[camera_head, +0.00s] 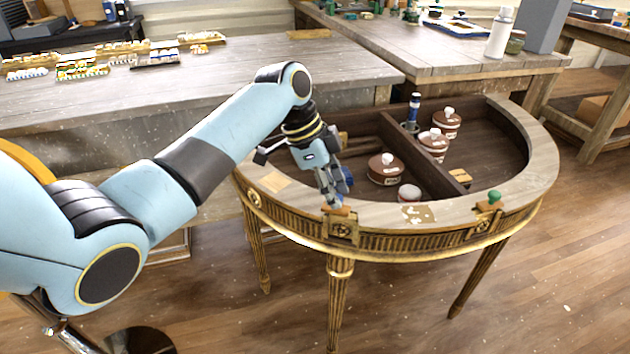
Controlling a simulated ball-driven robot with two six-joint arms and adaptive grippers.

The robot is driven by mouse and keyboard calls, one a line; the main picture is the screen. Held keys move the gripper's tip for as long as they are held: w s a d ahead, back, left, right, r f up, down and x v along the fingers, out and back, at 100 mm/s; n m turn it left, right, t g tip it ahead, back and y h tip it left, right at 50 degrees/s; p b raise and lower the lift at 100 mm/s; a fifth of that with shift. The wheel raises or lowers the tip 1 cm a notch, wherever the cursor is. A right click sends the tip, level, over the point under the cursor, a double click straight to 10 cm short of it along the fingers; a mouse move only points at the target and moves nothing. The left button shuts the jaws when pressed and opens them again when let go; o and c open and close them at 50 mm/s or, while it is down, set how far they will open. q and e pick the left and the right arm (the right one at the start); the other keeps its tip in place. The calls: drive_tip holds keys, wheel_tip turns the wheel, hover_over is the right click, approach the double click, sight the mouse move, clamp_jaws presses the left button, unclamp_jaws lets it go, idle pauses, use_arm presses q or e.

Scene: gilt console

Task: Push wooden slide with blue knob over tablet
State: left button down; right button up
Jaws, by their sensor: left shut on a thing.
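My left gripper (333,201) is at the front rim of the half-round gilt console (380,214), its fingers pointing down. It is shut on the wooden slide (342,211), a small orange-brown piece on the rim above a carved gilt block. A blue part (346,178) shows beside the fingers; the fingers hide most of the grip, so I cannot tell whether this is the knob. I cannot tell which is the tablet. My right gripper is out of view.
Another slide with a green knob (490,202) sits farther right on the rim. Brown lidded pots (385,170) and a blue bottle (413,108) stand inside the console's divided well. Wooden workbenches (330,68) stand behind.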

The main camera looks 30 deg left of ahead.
use_arm(q)
drive_tip(key=shift+d, duration=0.1)
drive_tip(key=c, duration=1.2)
unclamp_jaws()
drive_tip(key=shift+d, duration=0.1)
drive_tip(key=shift+o, duration=0.5)
drive_tip(key=v, duration=1.2)
